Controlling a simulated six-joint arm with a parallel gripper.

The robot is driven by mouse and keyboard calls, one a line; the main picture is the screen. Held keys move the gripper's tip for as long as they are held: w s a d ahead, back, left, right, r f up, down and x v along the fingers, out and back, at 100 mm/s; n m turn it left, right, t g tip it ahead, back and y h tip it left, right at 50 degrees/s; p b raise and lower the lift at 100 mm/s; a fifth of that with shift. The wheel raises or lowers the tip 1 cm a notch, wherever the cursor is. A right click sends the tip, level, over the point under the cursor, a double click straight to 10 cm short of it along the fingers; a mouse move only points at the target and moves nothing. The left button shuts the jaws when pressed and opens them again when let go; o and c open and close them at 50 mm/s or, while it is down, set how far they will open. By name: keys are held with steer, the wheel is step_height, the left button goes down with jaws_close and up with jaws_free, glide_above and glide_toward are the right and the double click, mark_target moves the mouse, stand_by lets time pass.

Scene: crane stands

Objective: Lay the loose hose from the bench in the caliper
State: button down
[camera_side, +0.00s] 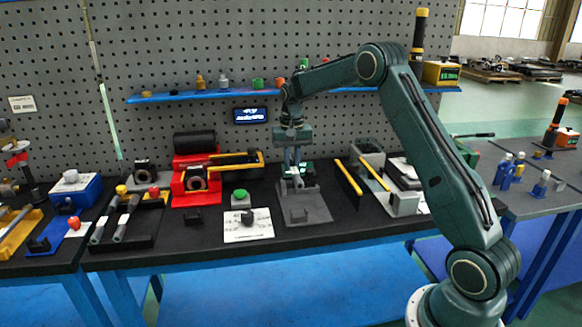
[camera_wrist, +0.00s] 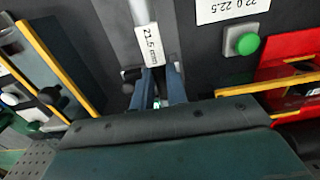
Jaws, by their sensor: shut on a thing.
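My gripper (camera_side: 291,174) is low over the grey stand (camera_side: 309,213) in the middle of the bench; this stand looks like the caliper. In the wrist view its fingers (camera_wrist: 159,84) are close together and shut on the lower end of a grey rod (camera_wrist: 142,12), which appears to be the hose. A white tag reading "21.5 mm" (camera_wrist: 150,44) lies along it. In the side view the fingers hide most of the held piece, and I cannot tell whether it touches the stand. A small greenish patch glows behind the fingers.
Left of the stand lie a numbered white card (camera_side: 248,232), a green button (camera_side: 240,195) and a red fixture (camera_side: 183,185) with yellow bars. A black tray (camera_side: 130,238) holds grey rods with white tags. Yellow-edged plates (camera_side: 347,178) stand close on the right.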

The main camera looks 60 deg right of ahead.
mark_target(292, 165)
steer(key=shift+f, duration=0.15)
steer(key=shift+f, duration=4.1)
steer(key=c, duration=1.3)
jaws_free()
step_height(292, 165, up, 12)
steer(key=shift+r, duration=0.9)
